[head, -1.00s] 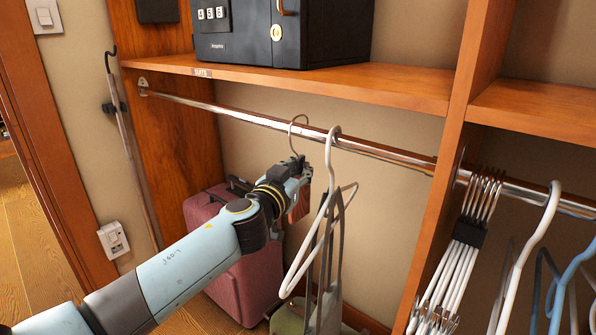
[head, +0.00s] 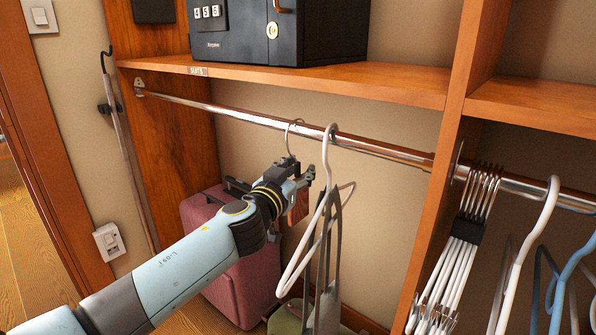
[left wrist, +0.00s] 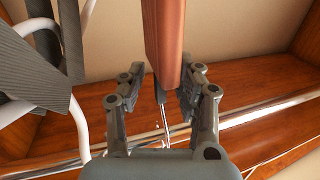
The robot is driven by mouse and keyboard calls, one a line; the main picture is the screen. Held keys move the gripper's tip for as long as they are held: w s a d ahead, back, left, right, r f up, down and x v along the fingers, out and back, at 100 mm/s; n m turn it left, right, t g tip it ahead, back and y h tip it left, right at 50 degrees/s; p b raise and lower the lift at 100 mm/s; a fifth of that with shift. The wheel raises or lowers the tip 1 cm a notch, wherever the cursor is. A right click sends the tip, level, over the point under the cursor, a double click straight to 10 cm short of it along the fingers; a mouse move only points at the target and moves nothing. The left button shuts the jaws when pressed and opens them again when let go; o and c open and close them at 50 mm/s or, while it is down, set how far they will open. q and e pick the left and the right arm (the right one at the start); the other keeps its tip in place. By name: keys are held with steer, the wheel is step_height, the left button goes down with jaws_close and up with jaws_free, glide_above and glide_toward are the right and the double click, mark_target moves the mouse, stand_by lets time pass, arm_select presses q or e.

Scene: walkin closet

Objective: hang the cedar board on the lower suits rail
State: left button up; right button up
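The cedar board (head: 299,208) is a reddish-brown slab with a thin wire hook (head: 289,138). It hangs below the lower suits rail (head: 225,111), the hook's top curving at the rail beside the white hanger. My left gripper (head: 302,178) is at the board's upper end, just below the rail. In the left wrist view the board (left wrist: 165,40) stands between the two fingers (left wrist: 162,92), with a narrow gap at the left finger. The fingers look parted around it. Full seating of the hook is hard to see. My right gripper is not in view.
A white hanger (head: 321,190) with grey clothing hangs close to the right of my left gripper. A pink suitcase (head: 225,260) stands below. A shelf (head: 330,83) with a black safe is above the rail. A wooden divider (head: 440,180) separates more hangers at right.

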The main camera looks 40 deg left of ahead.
arm_select(q)
steer(key=s+d, duration=0.2)
steer(key=s, duration=1)
steer(key=s+f+n+g, duration=0.1)
steer(key=s+f+g, duration=0.3)
steer(key=f, duration=0.7)
steer(key=s+a+f+g, duration=0.15)
steer(key=s+f, duration=0.35)
steer(key=f, duration=0.6)
steer(key=s+d+f+n+g, duration=0.1)
steer(key=s+f+g, duration=0.3)
steer(key=f, duration=0.7)
steer(key=s+d+f+m+g+h, duration=0.1)
steer(key=s+f, duration=0.4)
steer(key=s, duration=0.6)
steer(key=s+d+f+m+g, duration=0.1)
steer(key=s+f+g, duration=0.3)
steer(key=s, duration=0.7)
steer(key=s+d+f+m+g+h, duration=0.1)
steer(key=s+f+m+g, duration=0.1)
steer(key=s+f, duration=0.6)
steer(key=s, duration=0.3)
steer(key=shift+d+h, duration=0.3)
steer(key=shift+w+g, duration=0.15)
steer(key=shift+g, duration=0.1)
